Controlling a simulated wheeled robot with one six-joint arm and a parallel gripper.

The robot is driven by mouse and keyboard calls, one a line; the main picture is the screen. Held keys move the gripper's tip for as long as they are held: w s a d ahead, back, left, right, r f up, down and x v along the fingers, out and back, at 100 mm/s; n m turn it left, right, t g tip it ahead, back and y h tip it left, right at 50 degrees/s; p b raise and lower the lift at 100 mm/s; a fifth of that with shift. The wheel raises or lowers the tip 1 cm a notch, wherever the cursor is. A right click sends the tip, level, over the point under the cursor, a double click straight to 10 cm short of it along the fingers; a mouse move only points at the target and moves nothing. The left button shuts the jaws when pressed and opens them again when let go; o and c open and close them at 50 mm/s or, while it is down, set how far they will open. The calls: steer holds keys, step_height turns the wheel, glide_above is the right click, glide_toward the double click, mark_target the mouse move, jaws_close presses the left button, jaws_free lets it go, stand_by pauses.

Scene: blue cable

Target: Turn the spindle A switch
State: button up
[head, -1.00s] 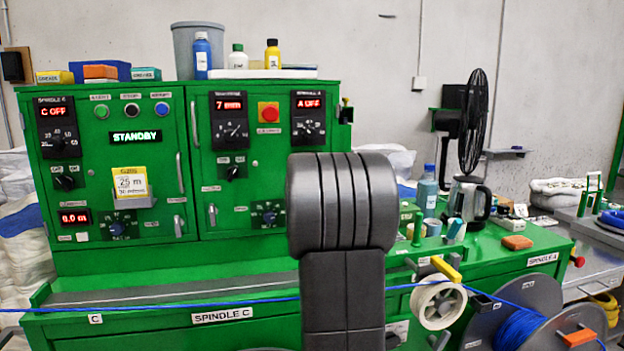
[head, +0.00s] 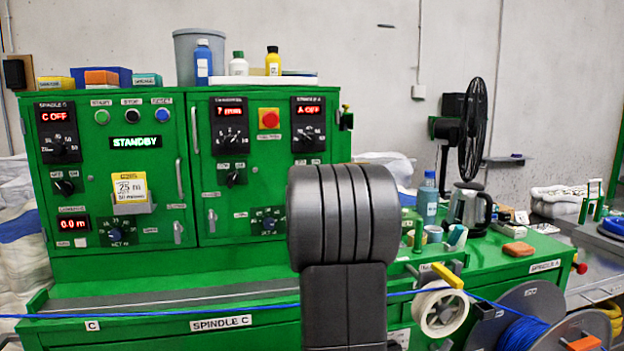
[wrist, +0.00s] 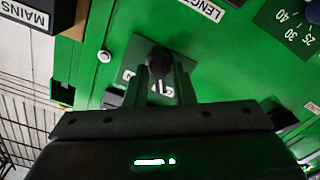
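The spindle A panel with its red "A OFF" display and dial (head: 308,125) is at the upper right of the green cabinet in the head view. The area below it, where a switch would sit, is mostly hidden behind my arm. In the wrist view a black rotary switch knob (wrist: 160,62) with a light pointer sits on a small plate with partly covered lettering. My gripper (wrist: 160,80) has one finger on each side of this knob, with visible gaps. It is open; contact cannot be told. My gripper is hidden in the head view.
A red stop button (head: 268,115) and another rotary switch (head: 235,178) are left of the spindle A panel. A blue cable (head: 150,312) runs across the front, over a white roller (head: 440,310). A kettle (head: 468,207) and bottles stand on the right bench.

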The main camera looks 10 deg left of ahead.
steer(key=shift+o, duration=0.6)
steer(key=v, duration=1.3)
steer(key=shift+s+d+b, duration=0.15)
steer(key=shift+s+b, duration=0.15)
steer(key=shift+s, duration=0.05)
steer(key=shift+w, duration=0.1)
steer(key=x, duration=1.3)
steer(key=shift+w+p, duration=0.3)
steer(key=shift+s, duration=0.1)
